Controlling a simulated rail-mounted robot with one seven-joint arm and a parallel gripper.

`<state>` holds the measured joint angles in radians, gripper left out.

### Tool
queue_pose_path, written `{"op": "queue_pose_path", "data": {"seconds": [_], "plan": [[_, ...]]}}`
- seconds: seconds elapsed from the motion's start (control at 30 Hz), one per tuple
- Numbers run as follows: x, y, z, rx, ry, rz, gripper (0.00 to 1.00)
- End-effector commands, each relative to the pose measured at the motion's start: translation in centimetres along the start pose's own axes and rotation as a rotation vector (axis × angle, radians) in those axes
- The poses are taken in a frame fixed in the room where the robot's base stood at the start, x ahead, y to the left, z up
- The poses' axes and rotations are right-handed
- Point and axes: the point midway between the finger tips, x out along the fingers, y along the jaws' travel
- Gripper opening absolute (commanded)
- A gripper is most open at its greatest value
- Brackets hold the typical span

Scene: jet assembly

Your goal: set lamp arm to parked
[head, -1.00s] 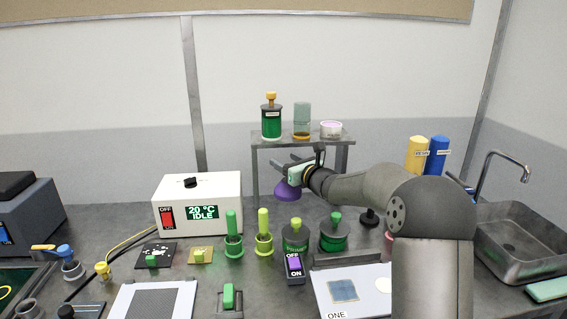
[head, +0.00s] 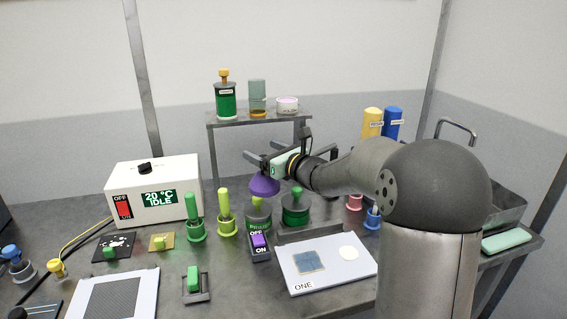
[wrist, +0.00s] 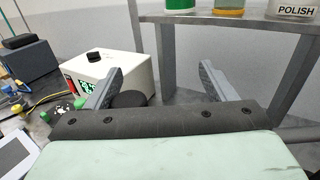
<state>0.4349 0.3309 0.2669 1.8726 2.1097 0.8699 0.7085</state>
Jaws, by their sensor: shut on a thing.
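A purple cone-shaped lamp shade (head: 264,186) hangs just below my gripper (head: 252,170) in the head view. It is above the back of the bench, in front of the raised shelf. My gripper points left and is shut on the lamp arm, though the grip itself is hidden. In the wrist view my gripper's fingers (wrist: 160,84) look apart, and a dark round thing (wrist: 128,99) shows behind the left finger. The lamp's base and the rest of its arm cannot be made out.
The raised shelf (head: 262,119) holds a green bottle (head: 226,97), a jar and a tub. A white heater box (head: 152,191) stands at left. Green-handled tools, a purple switch (head: 259,241) and a white tray (head: 350,273) lie in front.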

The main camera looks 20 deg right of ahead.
Motion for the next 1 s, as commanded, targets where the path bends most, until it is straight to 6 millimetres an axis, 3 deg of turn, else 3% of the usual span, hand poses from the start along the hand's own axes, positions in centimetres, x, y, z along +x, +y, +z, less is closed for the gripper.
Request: {"op": "queue_pose_path", "data": {"seconds": [0.03, 0.3, 0.73, 0.9, 1.0], "plan": [[-1.9, -1.4, 0.2, -0.004, -0.003, -0.033, 0.6], [-6.1, -1.3, 0.4, -0.003, -0.006, -0.032, 0.61], [-6.9, -1.0, 0.4, -0.003, -0.002, -0.025, 0.58], [-7.4, -1.0, 0.4, -0.004, -0.002, -0.026, 0.5], [-8.1, -1.0, 0.3, -0.004, -0.001, -0.027, 0.5]]}}
